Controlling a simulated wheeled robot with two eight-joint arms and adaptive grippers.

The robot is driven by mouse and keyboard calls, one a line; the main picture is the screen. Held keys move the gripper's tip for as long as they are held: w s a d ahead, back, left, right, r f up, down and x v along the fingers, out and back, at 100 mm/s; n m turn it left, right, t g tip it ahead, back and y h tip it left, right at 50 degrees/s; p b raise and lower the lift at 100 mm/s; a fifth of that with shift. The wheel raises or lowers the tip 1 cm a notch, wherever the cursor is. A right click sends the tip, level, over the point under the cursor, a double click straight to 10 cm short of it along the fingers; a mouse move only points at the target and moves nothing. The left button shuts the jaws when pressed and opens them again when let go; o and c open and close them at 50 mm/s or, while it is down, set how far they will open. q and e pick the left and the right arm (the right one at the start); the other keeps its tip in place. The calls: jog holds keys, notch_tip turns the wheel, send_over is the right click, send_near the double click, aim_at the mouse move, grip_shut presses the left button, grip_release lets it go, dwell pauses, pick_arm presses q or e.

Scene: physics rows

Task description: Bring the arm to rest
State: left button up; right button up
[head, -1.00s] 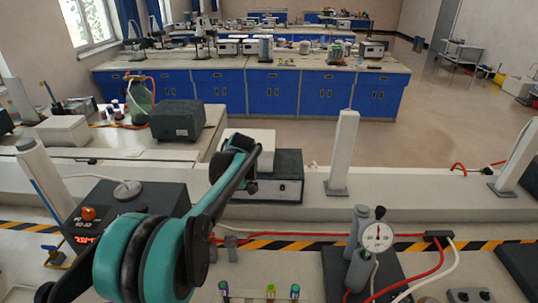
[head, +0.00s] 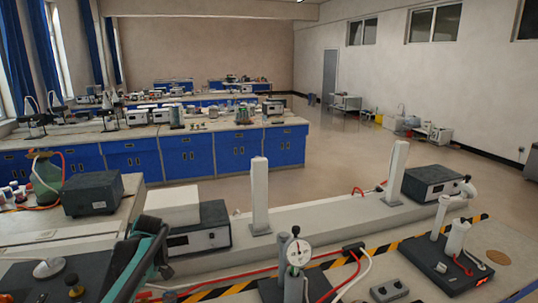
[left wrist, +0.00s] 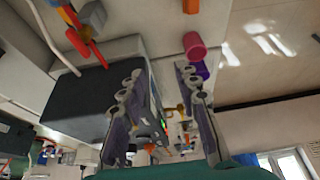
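My left arm, teal and black, enters the head view at the lower left; its fingers cannot be made out there. In the left wrist view my left gripper (left wrist: 161,78) shows two grey fingers spread apart, with nothing held between them. A pink cylinder (left wrist: 194,45) and a purple piece appear beyond the right finger. A dark box (left wrist: 88,95) lies beyond the left finger. My right gripper is in neither view.
On the near bench stand a dial gauge device (head: 298,252), white posts (head: 260,195), a dark boxed instrument (head: 200,232) and a black device (head: 445,265) at right. Red and white cables cross the striped bench. Open floor lies beyond.

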pick_arm(q)
jog(key=s+d+f+m+t+h+b, duration=0.2)
jog(key=s+d+m+t, duration=0.6)
jog(key=s+d+m, duration=0.9)
jog(key=d+f+m+h, duration=0.2)
jog(key=d+m, duration=0.1)
jog(key=m, duration=0.1)
jog(key=shift+s+d+m+t, duration=0.2)
jog(key=shift+d+m+t, duration=0.05)
jog(key=shift+m+t, duration=0.05)
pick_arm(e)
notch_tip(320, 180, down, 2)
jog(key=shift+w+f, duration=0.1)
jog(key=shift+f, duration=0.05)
